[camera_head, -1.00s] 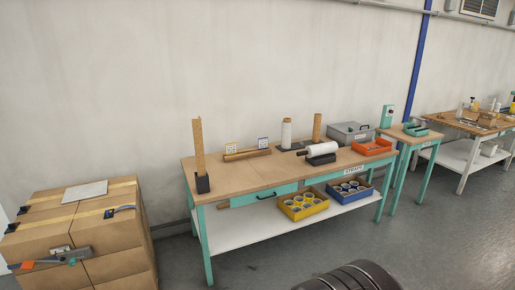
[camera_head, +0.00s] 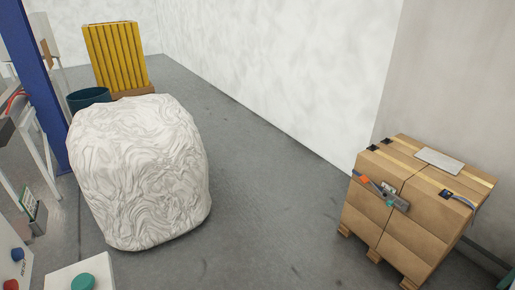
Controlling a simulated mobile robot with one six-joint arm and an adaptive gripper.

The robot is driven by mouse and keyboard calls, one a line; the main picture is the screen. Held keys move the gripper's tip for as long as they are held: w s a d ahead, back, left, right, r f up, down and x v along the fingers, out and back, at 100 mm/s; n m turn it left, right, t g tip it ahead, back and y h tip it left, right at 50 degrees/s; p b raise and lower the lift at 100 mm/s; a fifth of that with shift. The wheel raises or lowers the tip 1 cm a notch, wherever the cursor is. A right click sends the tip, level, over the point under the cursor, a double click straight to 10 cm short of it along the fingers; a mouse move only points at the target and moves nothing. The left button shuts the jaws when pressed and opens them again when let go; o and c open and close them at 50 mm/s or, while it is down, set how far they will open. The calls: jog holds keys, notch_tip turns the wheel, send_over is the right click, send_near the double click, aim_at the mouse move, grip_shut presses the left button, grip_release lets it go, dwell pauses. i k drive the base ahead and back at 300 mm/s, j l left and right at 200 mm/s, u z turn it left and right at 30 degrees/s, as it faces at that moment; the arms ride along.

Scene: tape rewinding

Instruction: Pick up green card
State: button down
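I do not see my gripper in the current head view. No card that I can clearly identify as the green card shows. A small upright panel with a green edge (camera_head: 36,212) stands at the left, low beside metal legs. It is too small for me to tell what it is.
A stack of cardboard boxes (camera_head: 398,238) on a pallet stands at the right, with a tape dispenser (camera_head: 382,193) and a grey sheet (camera_head: 439,160) on it. A big white wrapped bundle (camera_head: 140,172) and a yellow slatted stack (camera_head: 115,58) stand left. Grey floor between is clear.

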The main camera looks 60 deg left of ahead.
aim_at(27, 201)
jog(key=i+j+u, duration=0.25)
jog(key=i+u, duration=0.25)
jog(key=i, duration=0.25)
jog(key=u, duration=3.55)
jog(key=i+l+u, duration=0.15)
jog(key=i+l, duration=0.65)
jog(key=i, duration=0.35)
jog(key=i+l+u, duration=0.2)
jog(key=i+l, duration=0.7)
jog(key=i, duration=0.2)
